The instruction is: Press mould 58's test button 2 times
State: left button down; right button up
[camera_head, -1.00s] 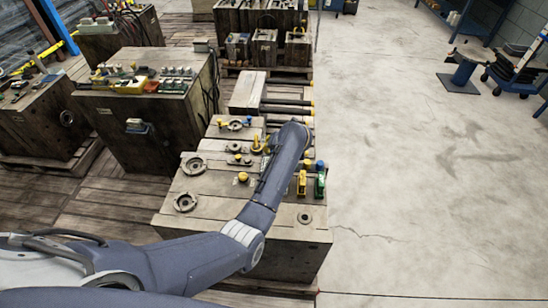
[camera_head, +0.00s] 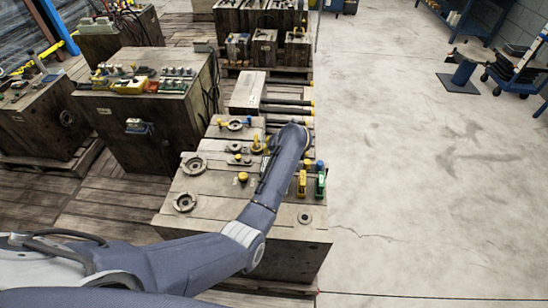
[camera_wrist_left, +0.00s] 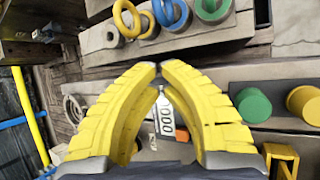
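My left arm reaches over the nearest mould block (camera_head: 225,215). My left gripper (camera_head: 257,146) is mostly hidden behind its own arm in the head view. In the left wrist view its yellow fingers (camera_wrist_left: 160,68) meet at the tips, with nothing visible held. A white counter plate reading "000" (camera_wrist_left: 166,115) shows between the fingers. A green cylinder (camera_wrist_left: 253,105) and a yellow cylinder (camera_wrist_left: 305,102) stand to the right of the fingers. I cannot read the number 58 anywhere or tell which part is the test button. My right gripper is not in view.
A yellow knob (camera_head: 243,177) and a grey ring (camera_head: 185,202) sit on the near block. Yellow and blue eye rings (camera_wrist_left: 127,18) show beyond the fingers. A larger block (camera_head: 140,140) with fittings stands behind left.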

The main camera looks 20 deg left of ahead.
pick_arm(q)
jog(key=shift+r, duration=0.85)
jog(key=shift+r, duration=2.5)
